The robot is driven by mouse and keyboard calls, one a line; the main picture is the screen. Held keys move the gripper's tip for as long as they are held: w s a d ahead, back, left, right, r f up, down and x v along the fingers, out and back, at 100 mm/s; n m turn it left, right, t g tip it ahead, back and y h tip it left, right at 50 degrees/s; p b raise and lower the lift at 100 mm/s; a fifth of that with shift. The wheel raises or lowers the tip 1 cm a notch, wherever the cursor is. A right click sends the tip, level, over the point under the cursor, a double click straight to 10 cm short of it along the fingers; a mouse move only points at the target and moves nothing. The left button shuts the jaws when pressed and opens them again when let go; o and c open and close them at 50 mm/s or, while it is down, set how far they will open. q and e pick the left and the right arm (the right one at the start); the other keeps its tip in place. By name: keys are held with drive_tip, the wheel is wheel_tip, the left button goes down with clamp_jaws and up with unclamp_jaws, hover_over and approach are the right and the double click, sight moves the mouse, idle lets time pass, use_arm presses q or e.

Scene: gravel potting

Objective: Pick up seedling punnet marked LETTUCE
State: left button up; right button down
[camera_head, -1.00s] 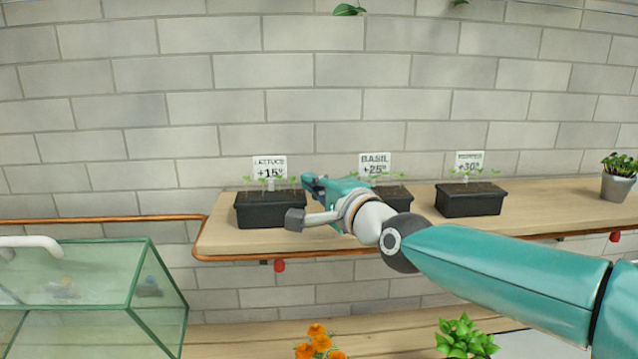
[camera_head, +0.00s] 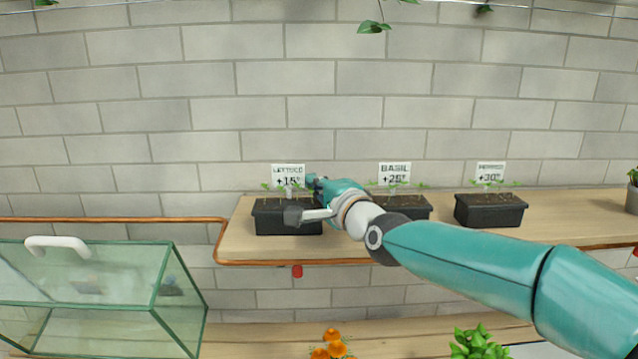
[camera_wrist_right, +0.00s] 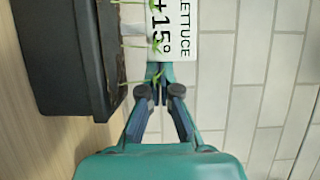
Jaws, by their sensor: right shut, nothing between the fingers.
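The LETTUCE punnet (camera_head: 270,222) is a black tray of seedlings at the left end of the wooden wall shelf, with a white card (camera_head: 288,173) reading LETTUCE +15° above it. In the right wrist view the punnet (camera_wrist_right: 60,45) fills the upper left, and its card (camera_wrist_right: 172,30) is at the top. My right gripper (camera_head: 312,181) is shut and empty at the punnet's right end. In the wrist view its fingertips (camera_wrist_right: 158,74) overlap the card's lower edge, beside the seedlings. Whether they touch anything is unclear. My left gripper is not in view.
The BASIL punnet (camera_head: 408,208), partly behind my right arm, and a third punnet (camera_head: 490,211) stand farther right on the shelf (camera_head: 560,208). A copper pipe (camera_head: 110,219) runs along the wall. A glass case (camera_head: 90,270) with a white handle is at lower left.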

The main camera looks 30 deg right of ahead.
sight(268, 213)
drive_tip(key=s+a, duration=0.1)
drive_tip(key=a, duration=0.1)
drive_tip(key=a+p, duration=0.1)
drive_tip(key=a, duration=0.1)
drive_tip(key=s+a+p, duration=0.1)
drive_tip(key=a, duration=0.2)
drive_tip(key=shift+s+a+r, duration=0.1)
drive_tip(key=shift+s+r, duration=0.05)
drive_tip(key=shift+s, duration=0.2)
drive_tip(key=shift+s+a, duration=0.1)
drive_tip(key=shift+a, duration=0.15)
